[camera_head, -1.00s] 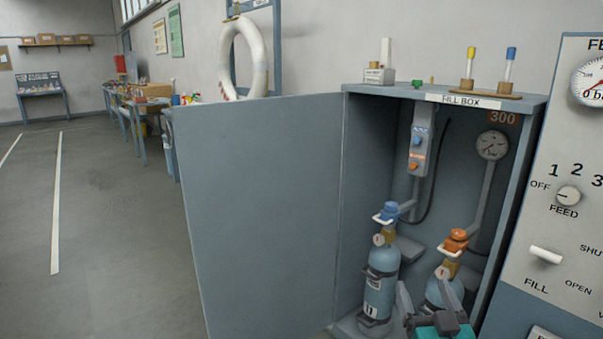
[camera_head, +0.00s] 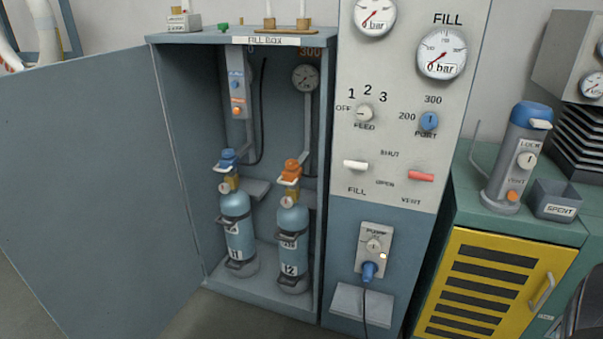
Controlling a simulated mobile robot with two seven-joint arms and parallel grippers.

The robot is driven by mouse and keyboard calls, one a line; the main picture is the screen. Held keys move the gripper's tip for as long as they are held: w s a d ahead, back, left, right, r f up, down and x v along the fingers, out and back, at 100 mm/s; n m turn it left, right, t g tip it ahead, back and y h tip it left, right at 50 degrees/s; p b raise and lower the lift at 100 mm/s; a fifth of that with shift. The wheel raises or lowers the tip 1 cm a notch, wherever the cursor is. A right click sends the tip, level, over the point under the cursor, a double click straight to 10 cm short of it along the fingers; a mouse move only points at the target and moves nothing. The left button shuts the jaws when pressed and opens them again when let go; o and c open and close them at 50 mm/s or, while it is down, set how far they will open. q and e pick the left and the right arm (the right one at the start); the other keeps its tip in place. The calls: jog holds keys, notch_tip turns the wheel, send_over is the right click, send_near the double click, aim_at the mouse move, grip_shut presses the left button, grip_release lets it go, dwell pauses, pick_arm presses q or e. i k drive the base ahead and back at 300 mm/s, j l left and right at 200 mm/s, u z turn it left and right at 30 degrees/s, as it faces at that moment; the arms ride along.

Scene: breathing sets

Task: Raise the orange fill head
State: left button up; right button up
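The orange fill head (camera_head: 291,171) sits on top of the blue cylinder marked 12 (camera_head: 292,240), on the right inside the open fill box. It appears seated on the cylinder's brass valve. The blue fill head (camera_head: 228,159) sits on the cylinder marked 11 (camera_head: 238,232) to its left. A grey control strip (camera_head: 236,92) with a blue and an orange button hangs on the back wall of the box. Neither of my grippers is in the head view now.
The fill box door (camera_head: 95,190) stands open to the left. To the right is the fill panel (camera_head: 395,110) with gauges, knobs and levers, and a pump plug and cable below. A green bench with a yellow door (camera_head: 490,290) holds a blue-topped device (camera_head: 515,155) and a SPENT bin (camera_head: 556,201).

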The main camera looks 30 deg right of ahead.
aim_at(291, 178)
jog(key=z, duration=1)
